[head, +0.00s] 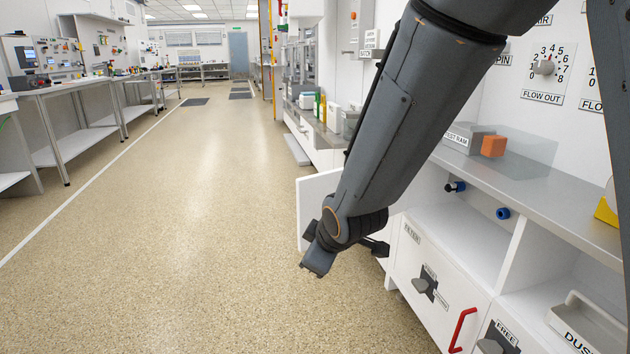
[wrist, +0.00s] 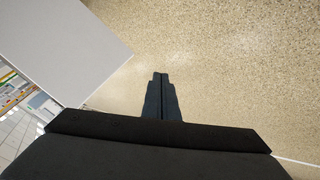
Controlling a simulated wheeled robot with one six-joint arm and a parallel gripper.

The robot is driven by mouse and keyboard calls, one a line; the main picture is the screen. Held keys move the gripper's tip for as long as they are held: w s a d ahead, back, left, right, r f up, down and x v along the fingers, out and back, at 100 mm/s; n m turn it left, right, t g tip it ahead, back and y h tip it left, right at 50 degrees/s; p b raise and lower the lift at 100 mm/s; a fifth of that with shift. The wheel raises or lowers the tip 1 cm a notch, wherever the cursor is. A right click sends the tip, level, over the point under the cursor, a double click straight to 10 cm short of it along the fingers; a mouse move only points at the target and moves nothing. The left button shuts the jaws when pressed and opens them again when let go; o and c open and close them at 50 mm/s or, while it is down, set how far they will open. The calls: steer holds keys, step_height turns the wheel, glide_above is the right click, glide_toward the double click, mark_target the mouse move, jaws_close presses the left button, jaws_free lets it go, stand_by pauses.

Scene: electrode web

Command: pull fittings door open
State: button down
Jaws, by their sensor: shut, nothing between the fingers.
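A white door panel (head: 314,207) stands swung out from the cabinet row, partly behind my forearm in the head view. No label shows on it, so I cannot confirm it is the fittings door. A pale flat panel (wrist: 65,45), apparently the same door, fills the upper left of the wrist view. My gripper (wrist: 161,76) is shut and empty, its fingers together over bare floor, right of that panel and apart from it in the picture. In the head view my wrist hangs low in front of the door, and its hinge side is hidden.
A closed cabinet front (head: 430,280) with a dark latch (head: 424,286) and a red handle (head: 462,330) is at right. Above it runs a grey counter (head: 560,190) with an orange block (head: 494,146). The speckled floor (head: 200,230) on the left is clear.

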steer(key=w+d+r+n+t+y+p, duration=0.2)
steer(key=w+n+t+y+p, duration=0.15)
steer(key=w+n+p, duration=0.45)
steer(key=n+t+y+p, duration=0.3)
steer(key=t+y+p, duration=0.1)
steer(key=p, duration=0.2)
glide_toward(308, 191)
steer(key=shift+h, duration=0.25)
steer(key=x, duration=0.6)
steer(key=shift+w+a, duration=0.1)
steer(key=shift+a, duration=0.1)
steer(key=shift+w, duration=0.1)
